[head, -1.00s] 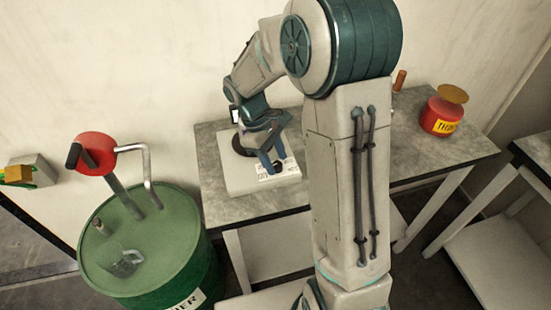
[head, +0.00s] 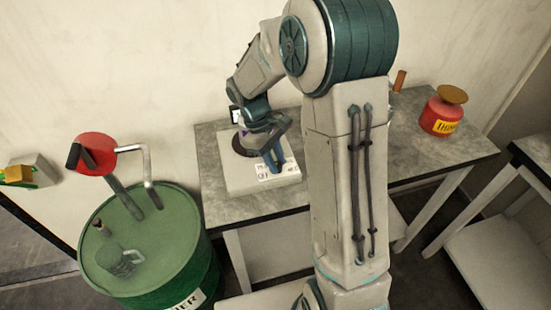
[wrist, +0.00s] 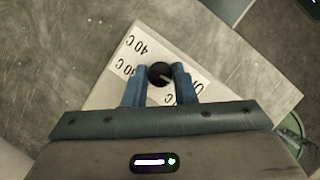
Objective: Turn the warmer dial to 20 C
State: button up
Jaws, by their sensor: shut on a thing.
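The warmer (head: 237,178) is a pale box with a dark round plate on the grey bench, and its label panel faces front. Its dial (wrist: 160,73) is a small black knob with a light pointer mark, seen upside down among white labels in the wrist view. I read "40 C" and "30 C" at left; the labels at right are partly covered by a finger. My gripper (head: 275,166) is down at the panel. In the wrist view my gripper (wrist: 160,82) has its two blue fingers either side of the dial, shut on it. In the head view the fingers hide the dial.
A green drum (head: 150,270) with a red-headed pump (head: 97,152) and a clear mug (head: 120,260) stands left of the bench. A red can (head: 442,115) sits on the bench's right end. The bench top (head: 415,150) between is mostly clear.

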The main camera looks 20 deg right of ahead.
jog(key=m+y, duration=0.1)
jog(key=m, duration=0.1)
jog(key=m+p, duration=0.1)
jog(key=m, duration=0.2)
jog(key=shift+d+g+y, duration=0.15)
jog(key=shift+g+y, duration=0.25)
jog(key=m+y, duration=0.1)
jog(key=m, duration=0.3)
jog(key=shift+w+d+m+y, duration=0.1)
jog(key=shift+m+y, duration=0.3)
jog(key=o, duration=1)
jog(key=shift+r, duration=0.1)
jog(key=v, duration=1.3)
jog(key=shift+w+d+r, duration=0.1)
jog(key=shift+w+r, duration=0.15)
